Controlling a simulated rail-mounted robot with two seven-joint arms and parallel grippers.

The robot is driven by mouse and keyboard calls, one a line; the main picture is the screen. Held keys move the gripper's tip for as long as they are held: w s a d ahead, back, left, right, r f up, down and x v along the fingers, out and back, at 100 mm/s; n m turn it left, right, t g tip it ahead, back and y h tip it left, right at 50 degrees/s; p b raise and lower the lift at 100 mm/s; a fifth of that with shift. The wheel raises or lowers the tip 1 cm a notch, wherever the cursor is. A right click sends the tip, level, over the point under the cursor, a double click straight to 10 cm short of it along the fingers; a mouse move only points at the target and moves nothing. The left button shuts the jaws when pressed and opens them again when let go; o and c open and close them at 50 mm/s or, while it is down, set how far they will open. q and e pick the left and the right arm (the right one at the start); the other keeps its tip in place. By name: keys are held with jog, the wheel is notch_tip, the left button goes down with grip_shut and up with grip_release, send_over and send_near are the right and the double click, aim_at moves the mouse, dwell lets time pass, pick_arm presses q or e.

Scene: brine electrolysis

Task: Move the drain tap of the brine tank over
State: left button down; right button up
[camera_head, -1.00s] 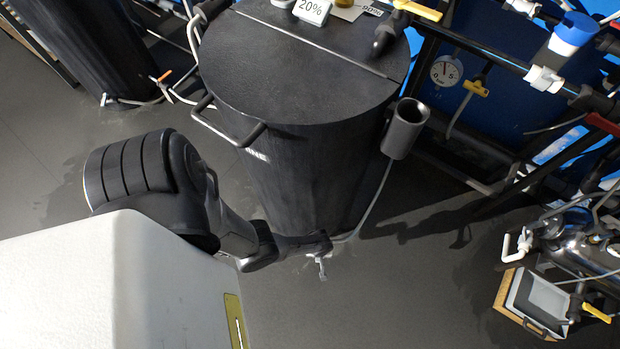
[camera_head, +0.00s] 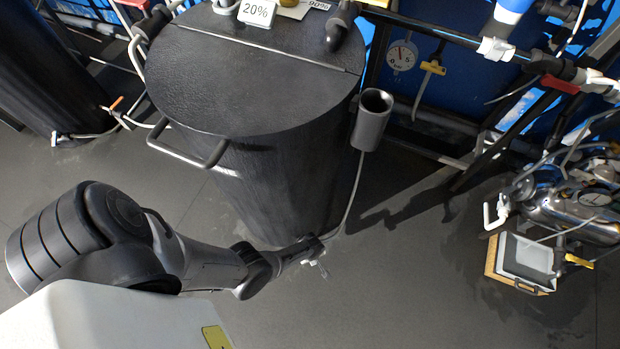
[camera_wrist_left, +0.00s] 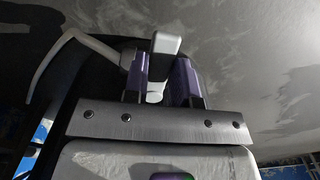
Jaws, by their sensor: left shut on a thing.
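The brine tank (camera_head: 265,175) is a tall dark cylinder with a flat lid, in the middle of the head view. My left gripper (camera_head: 312,250) is low at the tank's foot, on its front right side. In the left wrist view my gripper (camera_wrist_left: 168,85) has its two purple-padded fingers shut around a pale grey tap handle (camera_wrist_left: 166,43), whose end sticks up past the fingers. In the head view a small pale piece of the drain tap (camera_head: 322,268) shows just past the fingertips; the tap's body is mostly hidden. My right gripper is out of view.
A thin pipe (camera_head: 352,198) runs from a dark cup (camera_head: 372,120) on the tank's side down to its foot. A tray (camera_head: 527,262) stands on the floor at right, below metal vessels and piping. Open floor (camera_head: 400,300) lies in front of the tank.

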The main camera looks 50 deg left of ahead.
pick_arm(q)
jog(key=c, duration=0.9)
grip_release()
notch_tip(320, 180, up, 14)
jog(key=p, duration=1.1)
jog(key=shift+f, duration=0.15)
